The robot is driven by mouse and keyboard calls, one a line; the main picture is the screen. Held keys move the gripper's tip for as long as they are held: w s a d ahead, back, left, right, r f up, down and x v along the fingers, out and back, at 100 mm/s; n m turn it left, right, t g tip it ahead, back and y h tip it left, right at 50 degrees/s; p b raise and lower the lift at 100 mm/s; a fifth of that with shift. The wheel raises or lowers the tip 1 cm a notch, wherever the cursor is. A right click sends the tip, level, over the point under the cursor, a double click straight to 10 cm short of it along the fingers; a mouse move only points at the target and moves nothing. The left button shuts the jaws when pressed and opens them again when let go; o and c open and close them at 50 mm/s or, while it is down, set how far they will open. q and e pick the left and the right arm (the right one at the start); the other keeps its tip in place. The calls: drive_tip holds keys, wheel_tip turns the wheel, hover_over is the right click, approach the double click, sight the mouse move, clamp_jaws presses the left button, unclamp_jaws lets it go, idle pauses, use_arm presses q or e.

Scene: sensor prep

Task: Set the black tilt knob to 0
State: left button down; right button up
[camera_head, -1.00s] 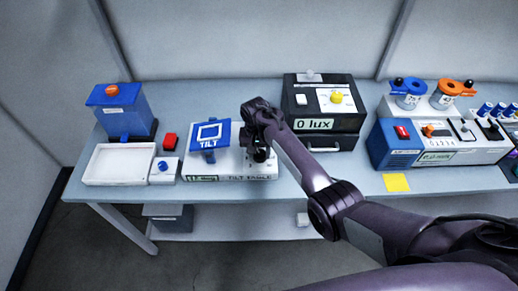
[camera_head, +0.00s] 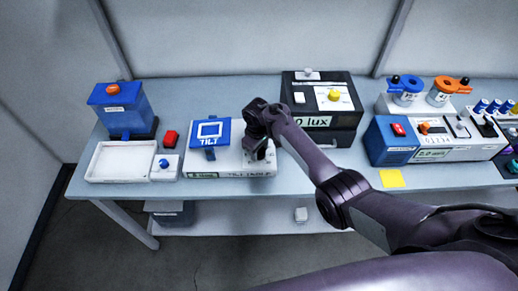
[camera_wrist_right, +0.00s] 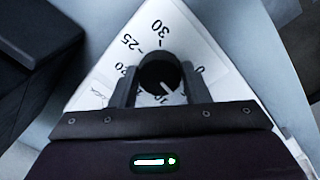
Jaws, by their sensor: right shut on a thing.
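The tilt stage has a white base (camera_head: 232,158) and a blue plate marked TILT (camera_head: 196,137). A small green display (camera_head: 204,175) on its front is too small to read. My right gripper (camera_head: 260,150) is over the right end of the base and hides the knob in the head view. In the right wrist view, the black tilt knob (camera_wrist_right: 160,72) sits between the two fingers of my right gripper (camera_wrist_right: 160,84), which is shut on it. The knob's white pointer line slants to the lower right. Dial marks 30, 25, 20 and 0 show around it. My left gripper is not in view.
A black lux box (camera_head: 345,120) stands behind my right arm. A blue and white instrument (camera_head: 390,150) and a yellow note (camera_head: 390,178) are at the right.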

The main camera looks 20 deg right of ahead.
sight(261, 152)
drive_tip(key=n, duration=0.5)
drive_tip(key=shift+w+d+n, duration=0.1)
drive_tip(key=shift+n, duration=0.2)
drive_tip(key=shift+n+y, duration=0.3)
drive_tip(key=shift+n, duration=1.9)
drive_tip(key=shift+r, duration=0.1)
drive_tip(key=o, duration=1)
drive_tip(key=r, duration=0.7)
drive_tip(key=shift+s+r, duration=0.25)
drive_tip(key=shift+r, duration=0.1)
